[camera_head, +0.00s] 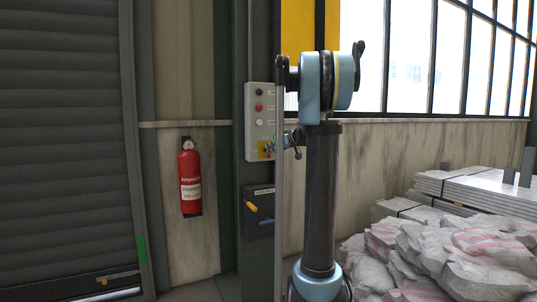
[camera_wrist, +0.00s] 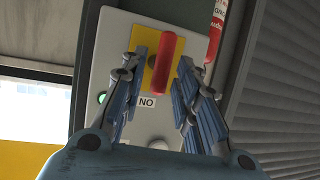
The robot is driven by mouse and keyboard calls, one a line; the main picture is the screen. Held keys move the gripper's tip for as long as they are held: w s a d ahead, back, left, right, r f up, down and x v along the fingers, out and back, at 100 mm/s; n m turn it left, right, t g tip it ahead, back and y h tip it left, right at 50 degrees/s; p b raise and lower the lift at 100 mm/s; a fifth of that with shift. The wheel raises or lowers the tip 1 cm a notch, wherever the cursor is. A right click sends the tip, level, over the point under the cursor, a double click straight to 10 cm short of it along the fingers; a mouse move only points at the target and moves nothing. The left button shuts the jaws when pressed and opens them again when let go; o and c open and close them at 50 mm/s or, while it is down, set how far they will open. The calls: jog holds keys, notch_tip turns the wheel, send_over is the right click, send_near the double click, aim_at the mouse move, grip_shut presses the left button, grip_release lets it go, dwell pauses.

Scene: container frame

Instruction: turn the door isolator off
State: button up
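The door isolator is a red handle (camera_wrist: 167,62) on a yellow plate (camera_wrist: 149,75) fixed to a grey control panel (camera_wrist: 112,60). The handle runs lengthwise in the wrist view, with a label reading "NO" near its lower end. My gripper (camera_wrist: 163,66) is open, with one blue finger on each side of the handle and a visible gap on the left. I cannot tell whether the right finger touches it. In the head view my gripper (camera_head: 284,147) is at the lower part of the panel (camera_head: 250,120), partly hiding the yellow plate (camera_head: 262,151).
A dark box with yellow and blue levers (camera_head: 259,190) is below the panel. A red fire extinguisher (camera_head: 190,182) hangs left of it, beside a roller door (camera_head: 65,150). Sacks (camera_head: 455,255) and stacked slabs (camera_head: 470,185) lie at the right. A dark post stands behind the panel.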

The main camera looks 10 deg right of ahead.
jog(key=shift+x, duration=2)
grip_shut()
jog(key=shift+a, duration=0.1)
